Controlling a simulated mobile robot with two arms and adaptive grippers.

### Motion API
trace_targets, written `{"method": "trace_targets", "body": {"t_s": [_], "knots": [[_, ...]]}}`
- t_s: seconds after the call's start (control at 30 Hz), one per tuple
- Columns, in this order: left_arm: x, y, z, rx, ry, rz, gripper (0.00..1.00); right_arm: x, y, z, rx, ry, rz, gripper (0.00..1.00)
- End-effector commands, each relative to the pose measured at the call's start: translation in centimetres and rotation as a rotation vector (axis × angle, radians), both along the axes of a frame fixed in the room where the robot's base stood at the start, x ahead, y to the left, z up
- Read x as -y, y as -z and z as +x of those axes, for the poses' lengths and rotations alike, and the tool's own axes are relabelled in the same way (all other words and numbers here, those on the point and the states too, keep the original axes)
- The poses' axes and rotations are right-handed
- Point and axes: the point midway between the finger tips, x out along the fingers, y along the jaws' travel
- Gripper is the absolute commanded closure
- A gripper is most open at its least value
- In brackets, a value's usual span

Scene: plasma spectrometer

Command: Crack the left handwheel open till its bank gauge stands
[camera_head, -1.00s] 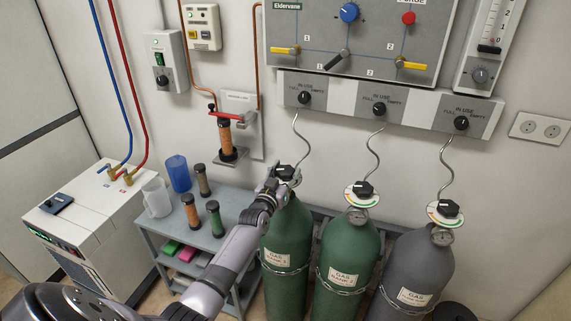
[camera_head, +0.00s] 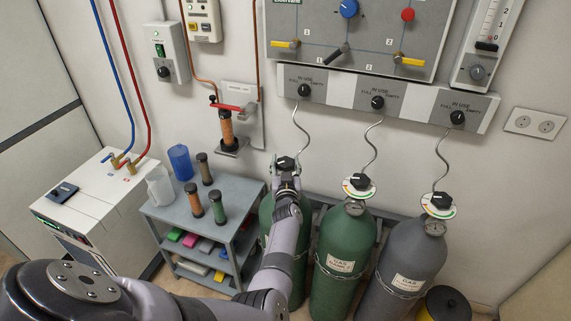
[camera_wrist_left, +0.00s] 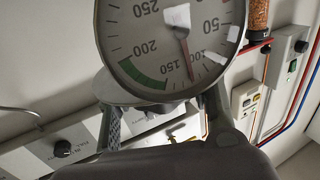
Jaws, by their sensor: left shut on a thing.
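The left handwheel (camera_head: 285,162) is a black knob on top of the left green gas cylinder (camera_head: 268,212). My left gripper (camera_head: 286,178) is at it from the front, shut on it, and hides most of the valve. In the left wrist view, a round gauge (camera_wrist_left: 165,40) fills the top centre, in front of the gripper's fingers (camera_wrist_left: 162,122). Its needle points between 100 and 150. The part between the fingers is mostly hidden by the gauge. My right gripper is not in view.
A second green cylinder (camera_head: 342,262) and a grey cylinder (camera_head: 405,265) stand to the right, each with a black handwheel. A grey shelf cart (camera_head: 172,215) with columns and jugs is close on the left. The regulator panel (camera_head: 330,92) hangs above.

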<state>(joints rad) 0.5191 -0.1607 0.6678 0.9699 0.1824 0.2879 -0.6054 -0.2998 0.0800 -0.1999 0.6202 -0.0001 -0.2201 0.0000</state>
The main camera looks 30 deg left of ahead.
Motion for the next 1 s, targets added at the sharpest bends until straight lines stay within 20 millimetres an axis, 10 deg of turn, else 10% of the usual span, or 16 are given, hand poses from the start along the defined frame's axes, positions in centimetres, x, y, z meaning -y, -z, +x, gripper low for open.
{"method": "trace_targets", "body": {"t_s": [0.27,0.3,0.6,1.0], "knots": [[0.05,-0.02,0.03,0.000,0.001,0.000,0.80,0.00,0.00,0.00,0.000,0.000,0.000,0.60],[0.05,-0.02,0.03,0.000,0.001,0.000,0.52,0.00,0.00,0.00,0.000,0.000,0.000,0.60],[0.00,-0.04,0.02,0.001,0.000,0.001,0.32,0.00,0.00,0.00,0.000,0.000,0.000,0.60],[-0.11,-0.01,-0.03,0.000,0.011,0.002,0.31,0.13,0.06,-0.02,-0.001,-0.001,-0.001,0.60]]}}
